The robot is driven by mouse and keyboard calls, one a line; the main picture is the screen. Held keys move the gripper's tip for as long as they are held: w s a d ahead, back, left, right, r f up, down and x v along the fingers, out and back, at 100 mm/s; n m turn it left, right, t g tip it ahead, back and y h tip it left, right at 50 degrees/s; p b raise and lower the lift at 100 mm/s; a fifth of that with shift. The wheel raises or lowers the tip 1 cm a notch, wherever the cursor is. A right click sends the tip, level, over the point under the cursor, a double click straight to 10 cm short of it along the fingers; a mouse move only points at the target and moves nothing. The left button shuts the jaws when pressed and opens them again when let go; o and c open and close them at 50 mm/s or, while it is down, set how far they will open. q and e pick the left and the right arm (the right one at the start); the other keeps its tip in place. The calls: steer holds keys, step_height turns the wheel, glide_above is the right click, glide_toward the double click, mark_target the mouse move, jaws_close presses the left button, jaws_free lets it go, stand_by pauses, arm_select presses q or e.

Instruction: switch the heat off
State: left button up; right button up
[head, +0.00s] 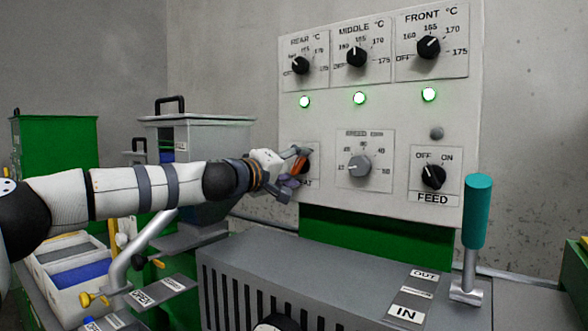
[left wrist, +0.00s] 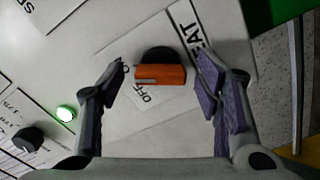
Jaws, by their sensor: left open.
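The heat switch (left wrist: 160,75) is an orange bar handle on a round black base, on the white control panel (head: 330,205). A pale line marks the left part of the bar in the left wrist view. The word OFF shows just below the bar there, and part of the HEAT label (left wrist: 202,38) shows beside the knob. In the head view the switch (head: 300,164) is partly hidden by my left gripper (head: 294,172). My left gripper is open, with one purple-padded finger on each side of the bar and visible gaps between. My right gripper is not in view.
Three lit green lamps (head: 359,98) sit below the temperature dials (head: 356,57). A grey dial (head: 358,165) and the FEED switch (head: 433,177) are to the right. A teal-handled lever (head: 477,212) stands by the grey machine housing (head: 330,275). Bins (head: 75,275) are at lower left.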

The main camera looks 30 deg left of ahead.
arm_select(q)
steer(key=c, duration=1.2)
steer(key=shift+o, duration=0.2)
steer(key=n, duration=1.1)
steer(key=shift+n, duration=0.6)
steer(key=o, duration=1.2)
steer(key=shift+c, duration=0.2)
